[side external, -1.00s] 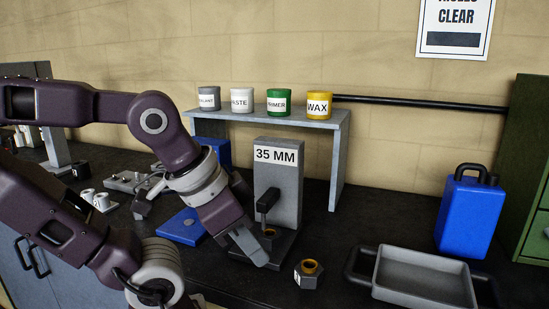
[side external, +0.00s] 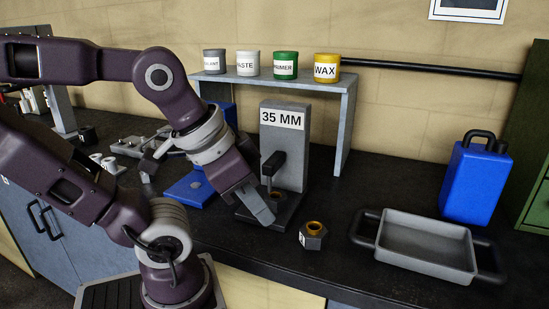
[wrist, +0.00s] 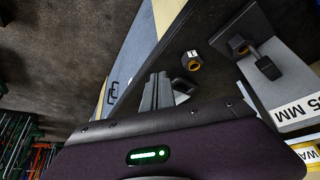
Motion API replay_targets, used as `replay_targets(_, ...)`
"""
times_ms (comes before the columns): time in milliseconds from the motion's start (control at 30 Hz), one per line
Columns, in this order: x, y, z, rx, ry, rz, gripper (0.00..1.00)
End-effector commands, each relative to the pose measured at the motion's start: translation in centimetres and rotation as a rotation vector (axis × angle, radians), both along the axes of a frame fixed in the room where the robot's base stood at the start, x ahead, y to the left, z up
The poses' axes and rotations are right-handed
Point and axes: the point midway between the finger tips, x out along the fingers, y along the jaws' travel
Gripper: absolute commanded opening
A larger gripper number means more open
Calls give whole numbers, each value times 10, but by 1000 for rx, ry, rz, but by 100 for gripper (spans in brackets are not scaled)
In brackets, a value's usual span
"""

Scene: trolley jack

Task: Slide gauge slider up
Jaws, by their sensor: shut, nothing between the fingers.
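The gauge is a grey upright block (side external: 293,150) with a "35 MM" label on a dark base, on the bench. Its dark slider (side external: 272,168) sticks out from the front face, low down, above a nut with a brass-coloured ring standing on the base. The slider also shows at the upper right of the wrist view (wrist: 265,66). My gripper (side external: 262,212) is shut and empty, low in front of the gauge base and below the slider. The wrist view shows its fingers (wrist: 158,92) together, apart from the slider. Contact with the base cannot be told.
A loose hex nut (side external: 313,236) stands right of the gauge. A grey tray (side external: 428,247) with dark handles and a blue can (side external: 476,182) are further right. A grey shelf (side external: 345,95) with several tins stands behind. A blue plate (side external: 190,189) lies left.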

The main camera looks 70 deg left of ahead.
Motion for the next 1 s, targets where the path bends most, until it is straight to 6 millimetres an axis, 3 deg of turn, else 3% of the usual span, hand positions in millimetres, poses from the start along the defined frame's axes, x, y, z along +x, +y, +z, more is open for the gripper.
replay_targets(400,0,0,0,0,0,0,0)
replay_targets(467,1,0,0,0,2,4,10)
replay_targets(567,19,14,7,-5,52,84,29)
replay_targets(667,61,57,16,-29,167,269,49)
replay_targets(800,104,149,6,-100,332,543,49)
replay_targets(900,112,205,-10,-152,414,681,49)
replay_targets(1000,111,236,-21,-185,456,752,49)
